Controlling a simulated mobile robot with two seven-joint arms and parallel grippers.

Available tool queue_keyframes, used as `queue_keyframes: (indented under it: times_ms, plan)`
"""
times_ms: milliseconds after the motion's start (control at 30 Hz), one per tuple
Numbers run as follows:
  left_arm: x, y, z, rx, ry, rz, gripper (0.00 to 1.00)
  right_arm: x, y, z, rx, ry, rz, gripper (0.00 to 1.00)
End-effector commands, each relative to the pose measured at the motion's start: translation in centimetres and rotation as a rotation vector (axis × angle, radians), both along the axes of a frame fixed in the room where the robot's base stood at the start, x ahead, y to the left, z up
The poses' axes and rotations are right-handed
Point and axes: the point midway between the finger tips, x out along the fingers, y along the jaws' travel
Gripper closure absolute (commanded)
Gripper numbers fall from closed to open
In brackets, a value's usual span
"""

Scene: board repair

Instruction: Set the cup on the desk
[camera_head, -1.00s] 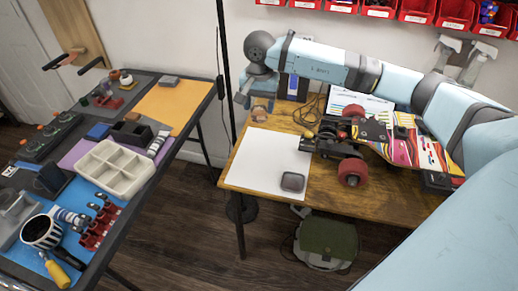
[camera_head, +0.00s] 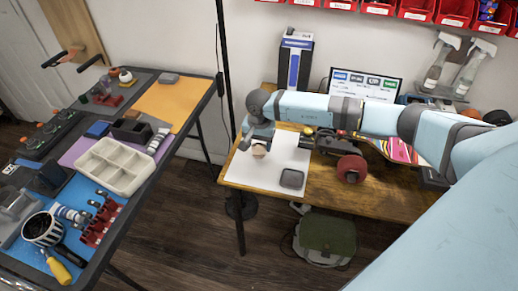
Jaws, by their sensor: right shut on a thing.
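My right gripper (camera_head: 257,138) is over the back left part of the desk (camera_head: 385,200), pointing down. It is shut on a small pale tan thing, which looks like the cup (camera_head: 259,151). The cup shows just under the fingers, over the white sheet (camera_head: 243,172) on the desk. I cannot tell whether its base touches the sheet. The gripper hides much of it. My left gripper is not in view.
A grey rounded block (camera_head: 292,179) lies on the sheet's right side. A skateboard with red wheels (camera_head: 351,168) lies to the right, partly behind my arm. A black pole (camera_head: 223,80) stands left of the desk. The sheet's front left is clear.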

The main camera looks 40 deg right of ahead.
Motion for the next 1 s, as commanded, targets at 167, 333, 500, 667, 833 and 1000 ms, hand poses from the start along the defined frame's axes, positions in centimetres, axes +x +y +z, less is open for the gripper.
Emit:
queue_keyframes:
  times_ms: [167, 333, 500, 667, 833, 1000]
  plan:
    - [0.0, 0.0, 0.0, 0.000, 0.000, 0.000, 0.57, -0.1, 0.0, -2.6, 0.000, 0.003, -0.002, 0.65]
    - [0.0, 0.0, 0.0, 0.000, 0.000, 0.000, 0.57, 0.0, 0.0, -2.9, -0.001, 0.001, -0.001, 0.65]
    - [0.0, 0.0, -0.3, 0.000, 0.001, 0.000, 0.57, 0.0, 0.0, -3.1, 0.000, 0.001, -0.001, 0.65]
    - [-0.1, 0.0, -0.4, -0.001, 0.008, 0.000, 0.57, 0.0, 0.0, -3.2, 0.000, 0.001, -0.001, 0.20]
    - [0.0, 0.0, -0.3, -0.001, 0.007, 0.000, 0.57, 0.0, 0.0, -3.2, 0.000, 0.001, -0.001, 0.15]
    - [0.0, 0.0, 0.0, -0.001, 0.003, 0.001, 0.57, 0.0, 0.0, -2.9, 0.000, 0.001, -0.001, 0.15]
